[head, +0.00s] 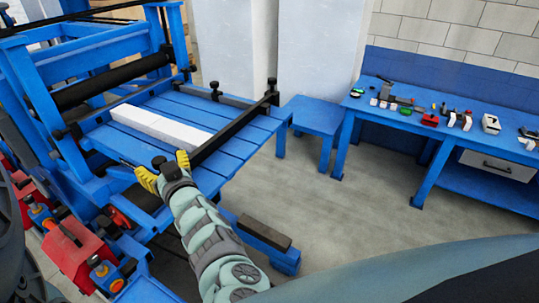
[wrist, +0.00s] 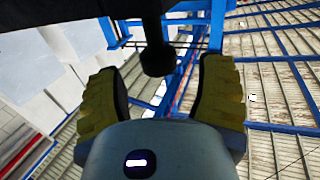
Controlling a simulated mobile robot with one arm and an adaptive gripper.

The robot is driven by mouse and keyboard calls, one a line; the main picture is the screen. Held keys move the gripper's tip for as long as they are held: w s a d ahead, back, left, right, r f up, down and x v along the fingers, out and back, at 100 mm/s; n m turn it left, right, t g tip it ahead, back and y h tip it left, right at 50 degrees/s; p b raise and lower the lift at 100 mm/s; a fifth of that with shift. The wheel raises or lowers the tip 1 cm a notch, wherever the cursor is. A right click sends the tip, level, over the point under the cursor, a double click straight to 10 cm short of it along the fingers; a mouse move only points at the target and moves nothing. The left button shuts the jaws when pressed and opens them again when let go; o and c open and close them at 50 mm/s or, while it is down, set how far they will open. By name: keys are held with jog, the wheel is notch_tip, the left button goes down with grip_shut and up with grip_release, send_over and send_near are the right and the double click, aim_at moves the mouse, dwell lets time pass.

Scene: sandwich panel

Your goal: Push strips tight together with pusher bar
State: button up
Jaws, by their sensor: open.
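White strips (head: 160,126) lie side by side on the blue slatted table of the press. The black pusher bar (head: 236,122) runs diagonally across the table, in front of the strips, with a bare gap of blue slats between. My gripper (head: 164,168), with yellow fingers, is at the near end of the bar. In the wrist view, the fingers of my gripper (wrist: 161,68) are spread apart. A black knob (wrist: 157,58) stands between their tips, with gaps on both sides. The dark bar (wrist: 50,14) crosses the top left there.
The blue press frame with a black roller (head: 110,82) stands at the left. A black stop rail (head: 218,97) lies along the table's far side. A small blue table (head: 315,115) and a blue workbench (head: 420,125) with tools stand at the right. Grey floor between is clear.

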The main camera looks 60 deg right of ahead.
jog(key=v, duration=0.5)
jog(key=shift+s, duration=0.1)
dwell(0.3)
